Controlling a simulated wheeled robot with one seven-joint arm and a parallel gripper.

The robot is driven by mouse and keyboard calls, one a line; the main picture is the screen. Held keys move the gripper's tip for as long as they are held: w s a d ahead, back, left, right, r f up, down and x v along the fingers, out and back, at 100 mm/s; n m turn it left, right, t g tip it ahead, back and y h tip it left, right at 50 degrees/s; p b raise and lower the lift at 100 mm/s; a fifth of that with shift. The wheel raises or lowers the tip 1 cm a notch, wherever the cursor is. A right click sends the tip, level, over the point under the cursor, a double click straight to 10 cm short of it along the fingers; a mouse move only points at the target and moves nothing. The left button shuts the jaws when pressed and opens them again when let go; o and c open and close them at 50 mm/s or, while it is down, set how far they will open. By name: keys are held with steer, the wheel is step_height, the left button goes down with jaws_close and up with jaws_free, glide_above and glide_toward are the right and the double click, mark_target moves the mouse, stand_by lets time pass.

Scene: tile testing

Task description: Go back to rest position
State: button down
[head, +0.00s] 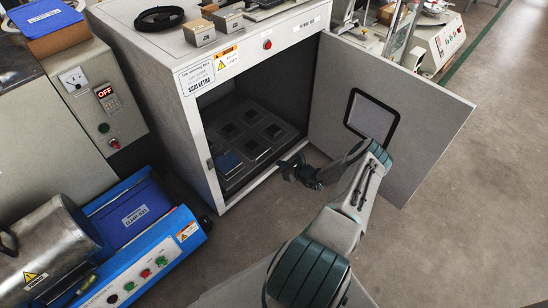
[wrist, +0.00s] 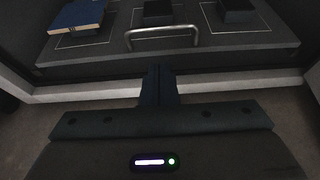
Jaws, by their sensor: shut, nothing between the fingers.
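My gripper (head: 304,174) is in front of the open white cabinet (head: 165,62), at the right side of its opening. In the wrist view my gripper (wrist: 158,70) has its two fingers together with nothing between them. They point at the metal handle (wrist: 162,36) on the front of a dark tray (wrist: 225,58). Whether they touch the handle cannot be told. The tray lies inside the cabinet and carries several dark blocks. A blue tile (wrist: 77,16) lies at its left front spot, and it also shows in the head view (head: 229,163).
The cabinet door (head: 425,110) stands open to the right, close beside my arm. A blue machine (head: 170,235) with a metal drum (head: 45,245) stands at the lower left. A grey control box (head: 100,95) is at the left. The floor (head: 470,200) at the right is clear.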

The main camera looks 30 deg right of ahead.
steer(key=d+p+v, duration=0.1)
steer(key=v, duration=0.4)
steer(key=w+a+r+n+g+y+p, duration=0.2)
steer(key=a+r+n+p, duration=0.25)
steer(key=r, duration=0.65)
steer(key=w+a+r+n+g+y+p, duration=0.25)
steer(key=a+r+n, duration=0.2)
steer(key=r, duration=0.75)
steer(key=s+a+r+n+g+p, duration=0.25)
steer(key=a+r+n+p, duration=0.3)
steer(key=r, duration=0.75)
steer(key=s+a+r+n+g+p, duration=0.1)
steer(key=a+r+n+g+p, duration=0.45)
steer(key=r, duration=0.75)
steer(key=s+a+r+n+h+p, duration=0.2)
steer(key=s+a+r+n+p, duration=0.25)
steer(key=r, duration=0.65)
steer(key=s+a+r+n+h+p, duration=0.25)
steer(key=s+a+r, duration=0.4)
steer(key=r, duration=0.45)
steer(key=s+r+n+t+h+p, duration=0.2)
steer(key=s+r+n+p, duration=0.4)
steer(key=s+r, duration=0.7)
steer(key=shift+s+a+r+h+p, duration=0.25)
steer(key=shift+s+a+h+p, duration=0.1)
steer(key=shift+s+h+p, duration=0.45)
